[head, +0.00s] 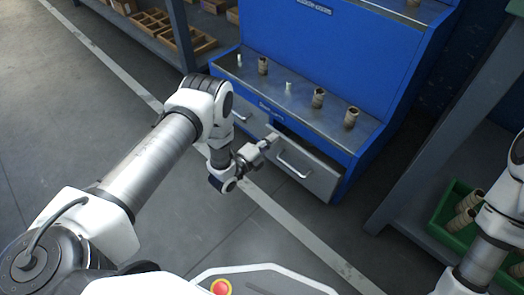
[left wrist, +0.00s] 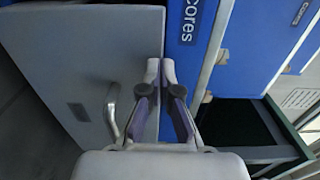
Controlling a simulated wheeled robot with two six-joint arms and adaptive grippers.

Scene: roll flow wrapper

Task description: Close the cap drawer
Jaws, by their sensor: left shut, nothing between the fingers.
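A blue cabinet (head: 325,45) has two grey drawers under its metal worktop. The right drawer (head: 308,172), with a bar handle, stands pulled out, and a dark gap shows behind its front. The left drawer (head: 243,119) looks flush. I cannot read which one is for caps. My left gripper (head: 270,138) is shut and empty at the upper left edge of the right drawer's front; contact is unclear. In the left wrist view the shut fingers (left wrist: 160,65) point between a grey panel with a handle and blue faces labelled "Cores". An open dark drawer interior (left wrist: 238,124) shows there. My right gripper is out of view.
Several brown cores (head: 318,97) stand on the worktop (head: 275,82). A shelf with wooden boxes (head: 180,36) is at the upper left. A grey rack with a green bin (head: 445,222) is at the right. The floor in front of the cabinet is clear.

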